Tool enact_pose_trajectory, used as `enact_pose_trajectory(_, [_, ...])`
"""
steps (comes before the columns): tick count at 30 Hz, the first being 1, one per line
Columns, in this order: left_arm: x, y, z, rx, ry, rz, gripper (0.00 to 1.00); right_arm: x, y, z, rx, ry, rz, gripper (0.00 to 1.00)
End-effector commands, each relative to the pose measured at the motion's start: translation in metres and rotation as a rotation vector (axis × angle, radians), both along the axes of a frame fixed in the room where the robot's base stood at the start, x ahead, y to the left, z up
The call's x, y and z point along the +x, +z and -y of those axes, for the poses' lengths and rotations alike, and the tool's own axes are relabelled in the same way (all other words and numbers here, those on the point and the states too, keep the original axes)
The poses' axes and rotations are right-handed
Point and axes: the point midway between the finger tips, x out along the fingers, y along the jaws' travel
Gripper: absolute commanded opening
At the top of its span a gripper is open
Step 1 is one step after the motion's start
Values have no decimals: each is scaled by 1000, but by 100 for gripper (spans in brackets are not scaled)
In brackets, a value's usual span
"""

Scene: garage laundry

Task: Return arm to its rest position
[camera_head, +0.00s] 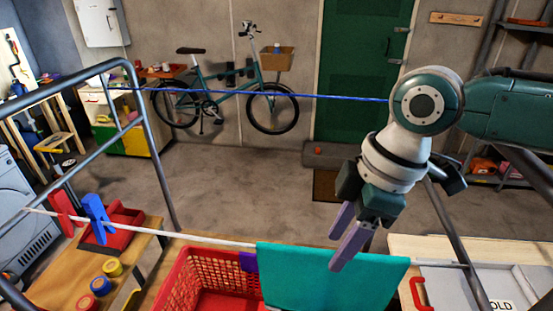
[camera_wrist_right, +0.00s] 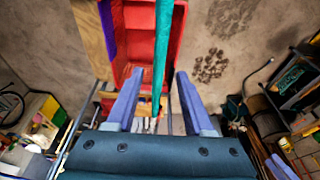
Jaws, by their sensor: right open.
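In the right wrist view the cloth (camera_wrist_right: 162,50) shows edge-on as a narrow strip beyond the gap between the open fingers (camera_wrist_right: 156,85). Nothing is clamped between the fingers. Whether a finger touches the cloth cannot be told. My left gripper is out of view.
A red basket (camera_head: 187,284) stands below the line. A blue clothespin (camera_head: 96,218) and a red clothespin (camera_head: 65,212) are on the line at left, near a red tray (camera_head: 127,218). A metal frame (camera_head: 152,150) carries the lines. A blue line (camera_head: 300,95) crosses behind. Open floor lies beyond.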

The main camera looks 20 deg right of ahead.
Motion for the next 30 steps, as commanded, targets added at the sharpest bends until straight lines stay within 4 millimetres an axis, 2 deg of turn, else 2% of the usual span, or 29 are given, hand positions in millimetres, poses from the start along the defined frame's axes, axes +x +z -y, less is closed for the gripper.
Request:
enact_pose_trajectory(9, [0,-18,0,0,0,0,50,-6,52,12,-1,0,4,53])
enact_pose_trajectory(13, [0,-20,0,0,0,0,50,-8,63,14,-1,0,3,53])
enact_pose_trajectory(17, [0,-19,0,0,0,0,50,-10,66,13,1,1,0,53])
enact_pose_trajectory(20, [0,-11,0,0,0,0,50,-18,64,-1,10,9,1,53])
enact_pose_trajectory(24, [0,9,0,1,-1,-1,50,-47,61,-44,52,-14,20,53])
enact_pose_trajectory(27, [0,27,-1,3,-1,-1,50,-72,68,-71,97,-117,48,53])
enact_pose_trajectory(30, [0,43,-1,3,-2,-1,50,-96,79,-79,125,-291,67,53])
